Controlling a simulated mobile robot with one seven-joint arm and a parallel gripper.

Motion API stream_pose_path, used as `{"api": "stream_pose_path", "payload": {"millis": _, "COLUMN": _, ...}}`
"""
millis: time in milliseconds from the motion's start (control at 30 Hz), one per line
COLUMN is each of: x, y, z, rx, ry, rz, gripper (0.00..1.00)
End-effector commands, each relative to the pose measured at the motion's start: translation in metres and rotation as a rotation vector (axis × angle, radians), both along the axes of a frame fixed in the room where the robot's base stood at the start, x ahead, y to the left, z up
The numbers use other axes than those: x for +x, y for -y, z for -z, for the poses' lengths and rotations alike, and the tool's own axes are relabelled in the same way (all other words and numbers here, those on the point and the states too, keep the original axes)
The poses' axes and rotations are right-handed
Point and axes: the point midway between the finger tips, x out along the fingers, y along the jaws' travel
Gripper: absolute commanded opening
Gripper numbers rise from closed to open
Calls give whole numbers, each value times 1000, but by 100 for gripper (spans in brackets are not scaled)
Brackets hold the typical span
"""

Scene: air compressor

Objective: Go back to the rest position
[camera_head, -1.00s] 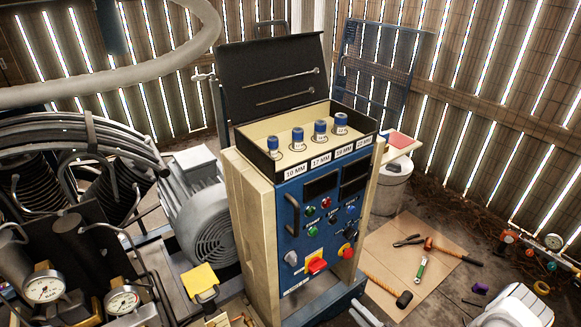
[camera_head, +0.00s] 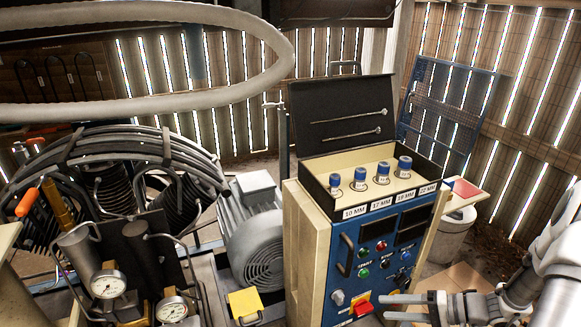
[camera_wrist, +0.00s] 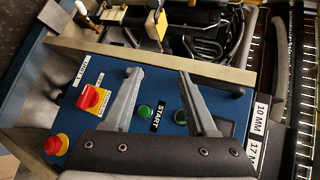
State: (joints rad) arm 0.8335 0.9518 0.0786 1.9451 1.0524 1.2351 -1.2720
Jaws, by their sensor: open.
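My gripper (camera_head: 386,307) is open and empty at the lower right of the head view, and my arm reaches in from the right edge. Its fingers point left, near the lower front of the blue control panel (camera_head: 345,265). In the wrist view the two fingers (camera_wrist: 158,73) stand apart over the panel, with nothing between them. A green button (camera_wrist: 145,111) by the START label shows between the fingers. A red switch (camera_wrist: 92,98) lies to their left. I cannot tell the exact gap between the fingertips and the panel.
An open socket box (camera_head: 318,168) with several blue-topped sockets sits on the cabinet. A grey motor (camera_head: 252,235) and gauges (camera_head: 108,284) stand to the left. A thick pale hose (camera_head: 150,107) loops across the upper left. A slatted wall (camera_head: 545,80) is behind at right.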

Motion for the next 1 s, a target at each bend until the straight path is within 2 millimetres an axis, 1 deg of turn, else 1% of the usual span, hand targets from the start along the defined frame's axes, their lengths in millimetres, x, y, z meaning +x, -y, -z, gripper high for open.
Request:
{"api": "stream_pose_path", "payload": {"millis": 33, "x": 0, "y": -6, "z": -17, "rx": -37, "ry": -10, "rz": -38, "gripper": 57}}
{"api": "stream_pose_path", "payload": {"millis": 100, "x": -2, "y": -15, "z": -35, "rx": -84, "ry": -34, "rz": -83, "gripper": 57}}
{"api": "stream_pose_path", "payload": {"millis": 267, "x": -10, "y": -34, "z": -75, "rx": -199, "ry": -82, "rz": -173, "gripper": 57}}
{"api": "stream_pose_path", "payload": {"millis": 467, "x": -25, "y": -56, "z": -123, "rx": -361, "ry": -122, "rz": -254, "gripper": 57}}
{"api": "stream_pose_path", "payload": {"millis": 700, "x": -49, "y": -80, "z": -177, "rx": -566, "ry": -132, "rz": -303, "gripper": 57}}
{"api": "stream_pose_path", "payload": {"millis": 1000, "x": -86, "y": -102, "z": -237, "rx": -816, "ry": -76, "rz": -292, "gripper": 57}}
